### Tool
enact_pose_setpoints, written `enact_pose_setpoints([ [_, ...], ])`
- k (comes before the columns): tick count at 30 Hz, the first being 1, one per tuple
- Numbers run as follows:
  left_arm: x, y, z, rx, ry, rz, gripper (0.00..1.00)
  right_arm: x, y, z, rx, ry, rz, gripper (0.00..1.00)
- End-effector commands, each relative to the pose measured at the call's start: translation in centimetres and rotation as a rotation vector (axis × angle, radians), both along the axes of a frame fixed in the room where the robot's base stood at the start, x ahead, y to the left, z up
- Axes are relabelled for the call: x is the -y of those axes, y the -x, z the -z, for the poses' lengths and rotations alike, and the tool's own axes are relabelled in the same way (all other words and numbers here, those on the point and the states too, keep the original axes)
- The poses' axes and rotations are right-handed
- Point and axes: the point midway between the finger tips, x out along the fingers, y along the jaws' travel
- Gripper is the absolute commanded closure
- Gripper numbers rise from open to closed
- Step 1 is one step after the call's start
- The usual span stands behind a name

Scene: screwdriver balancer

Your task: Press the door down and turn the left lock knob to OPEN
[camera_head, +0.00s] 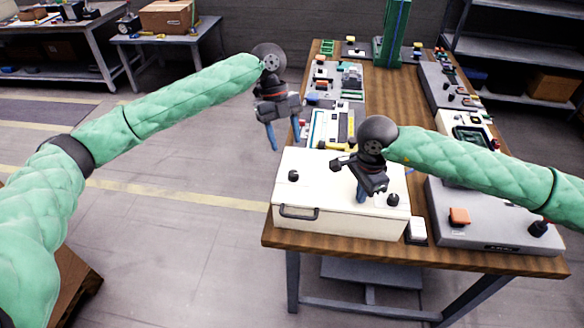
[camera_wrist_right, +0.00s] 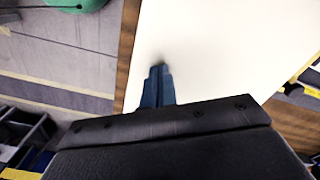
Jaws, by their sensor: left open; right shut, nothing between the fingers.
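The white box (camera_head: 330,228) with its flat white door (camera_head: 325,180) stands at the near end of the wooden table. A dark handle (camera_head: 299,213) is on its front. The left lock knob (camera_head: 293,175) and the right knob (camera_head: 393,199) are small and black on the door. My right gripper (camera_head: 361,198) is shut and empty, pointing down at the door; its blue fingertips (camera_wrist_right: 158,84) show against the white surface in the wrist view. I cannot tell whether they touch it. My left gripper (camera_head: 285,135) is open and empty, left of the table, behind the box.
A grey panel (camera_head: 485,222) with an orange button and black knob lies right of the box. A white switch (camera_head: 417,229) sits at the box's right corner. Several devices line the table behind.

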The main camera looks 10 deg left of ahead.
Motion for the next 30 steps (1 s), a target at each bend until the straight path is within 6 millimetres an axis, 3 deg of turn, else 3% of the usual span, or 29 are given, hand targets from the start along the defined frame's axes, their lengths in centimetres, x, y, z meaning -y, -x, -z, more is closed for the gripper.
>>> enact_pose_setpoints([
  [9, 1.4, 1.7, 5.2, -0.002, -0.001, -0.001, 0.5, 0.0, 0.0, 0.1, -0.002, 0.001, 0.0, 1.0],
  [15, 2.1, 2.4, 7.6, 0.0, -0.001, -0.002, 0.5, 0.0, 0.0, 0.1, -0.002, 0.001, 0.0, 1.0],
  [30, 2.4, 2.8, 8.8, 0.0, 0.0, -0.002, 0.52, 0.0, 0.0, 0.1, -0.002, 0.001, 0.0, 1.0],
])
